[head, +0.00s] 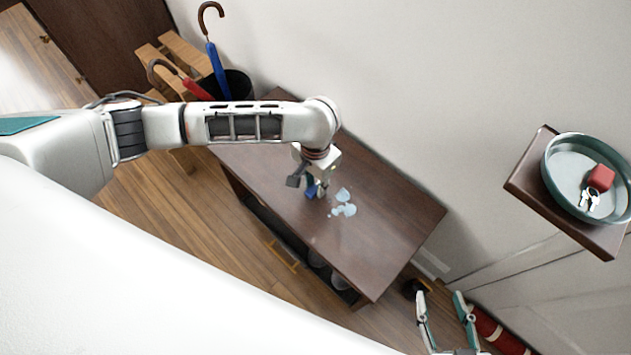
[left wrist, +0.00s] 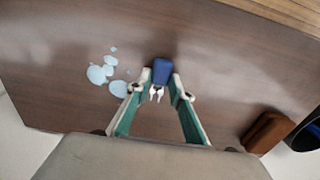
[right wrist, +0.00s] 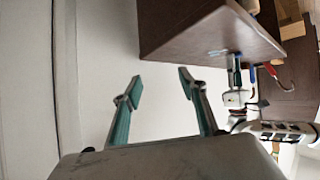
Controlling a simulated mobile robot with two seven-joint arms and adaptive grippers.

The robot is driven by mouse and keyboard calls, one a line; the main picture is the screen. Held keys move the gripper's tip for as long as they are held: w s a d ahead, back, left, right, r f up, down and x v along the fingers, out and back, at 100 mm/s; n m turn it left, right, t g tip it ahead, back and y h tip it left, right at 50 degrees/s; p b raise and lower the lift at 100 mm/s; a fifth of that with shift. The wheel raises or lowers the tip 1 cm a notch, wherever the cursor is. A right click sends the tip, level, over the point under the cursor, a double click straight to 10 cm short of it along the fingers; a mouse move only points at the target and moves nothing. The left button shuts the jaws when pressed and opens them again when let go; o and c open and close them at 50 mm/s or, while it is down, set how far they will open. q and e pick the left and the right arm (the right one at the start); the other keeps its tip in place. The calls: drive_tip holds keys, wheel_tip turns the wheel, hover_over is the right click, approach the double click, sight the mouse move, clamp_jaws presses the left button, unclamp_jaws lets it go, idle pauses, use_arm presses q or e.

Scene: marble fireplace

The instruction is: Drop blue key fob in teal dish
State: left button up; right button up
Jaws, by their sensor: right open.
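The blue key fob (left wrist: 162,70) with small silver keys sits between my left fingertips (left wrist: 162,77) in the left wrist view. The fingers are partly closed and appear to touch both its sides. In the head view the fob (head: 311,190) shows under my left gripper (head: 310,187), over the dark bench; I cannot tell whether it touches the top. The teal dish (head: 549,177) stands on a small wooden shelf at the right, holding a red fob (head: 601,178) with keys. My right gripper (head: 441,294) is open and empty, low at the lower right; it shows in the right wrist view (right wrist: 160,78).
Pale blue droplet-like patches (head: 343,204) lie on the bench (head: 385,215) beside the fob. A dark umbrella stand (head: 238,84) with blue and red umbrellas is behind my left arm. The wooden shelf (head: 528,180) juts from the wall. A red rolled object (head: 497,332) lies near my right gripper.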

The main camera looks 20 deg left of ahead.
use_arm(q)
drive_tip(key=shift+o, duration=1)
use_arm(e)
drive_tip(key=shift+s+f, duration=0.25)
drive_tip(key=shift+f, duration=0.2)
use_arm(q)
drive_tip(key=shift+r, duration=0.1)
